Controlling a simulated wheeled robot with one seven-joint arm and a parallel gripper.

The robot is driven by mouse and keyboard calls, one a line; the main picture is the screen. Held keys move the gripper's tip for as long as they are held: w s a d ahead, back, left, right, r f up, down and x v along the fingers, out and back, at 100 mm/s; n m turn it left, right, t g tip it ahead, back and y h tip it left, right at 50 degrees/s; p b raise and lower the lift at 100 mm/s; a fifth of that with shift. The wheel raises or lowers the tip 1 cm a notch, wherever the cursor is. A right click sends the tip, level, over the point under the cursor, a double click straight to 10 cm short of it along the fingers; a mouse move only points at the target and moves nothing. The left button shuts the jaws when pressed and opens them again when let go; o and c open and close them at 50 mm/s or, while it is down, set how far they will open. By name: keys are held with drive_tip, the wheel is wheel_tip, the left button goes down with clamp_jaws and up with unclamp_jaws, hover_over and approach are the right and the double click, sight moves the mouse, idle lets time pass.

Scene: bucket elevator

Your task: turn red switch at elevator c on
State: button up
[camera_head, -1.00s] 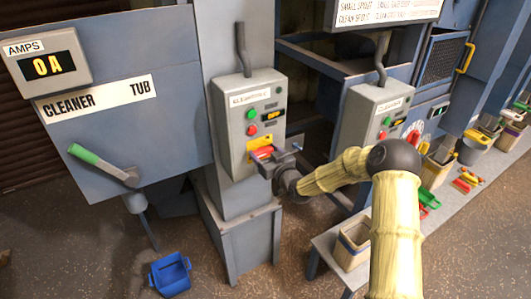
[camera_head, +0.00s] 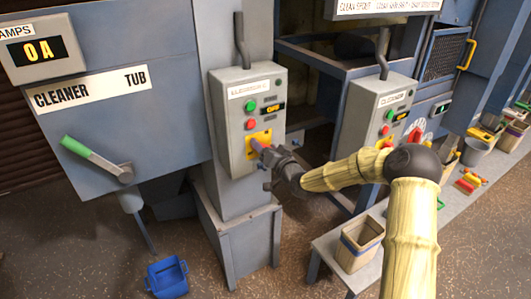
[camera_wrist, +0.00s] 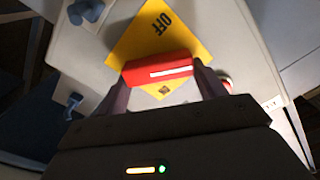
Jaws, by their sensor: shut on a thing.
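The red switch (camera_wrist: 158,70) is a bar handle on a yellow diamond plate (camera_wrist: 172,35) marked OFF in the wrist view. It sits low on the front of the left grey control box (camera_head: 233,135), whose label is too blurred to read for sure. My gripper (camera_wrist: 161,80) is shut on the red switch, one finger at each end of the bar. In the head view my gripper (camera_head: 262,150) is at the box's yellow plate and mostly hides the switch. The box's small display (camera_head: 272,107) seems to read OFF.
A second grey control box (camera_head: 375,115) stands to the right, behind my forearm. A cleaner tub panel (camera_head: 110,130) with a green-handled lever is at the left. A blue bucket (camera_head: 167,277) is on the floor. A low bench (camera_head: 325,240) holds containers at the right.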

drive_tip(key=m+b, duration=0.1)
drive_tip(key=m, duration=0.2)
drive_tip(key=m+b, duration=0.2)
drive_tip(key=m, duration=0.2)
drive_tip(key=f+m+b, duration=0.1)
drive_tip(key=m, duration=0.3)
drive_tip(key=shift+w+d+b, duration=0.2)
drive_tip(key=shift+d+b, duration=0.1)
drive_tip(key=shift+d, duration=0.05)
drive_tip(key=o, duration=1)
drive_tip(key=b+v, duration=0.2)
drive_tip(key=v, duration=1.5)
drive_tip(key=shift+s+d, duration=0.1)
drive_tip(key=shift+s, duration=0.1)
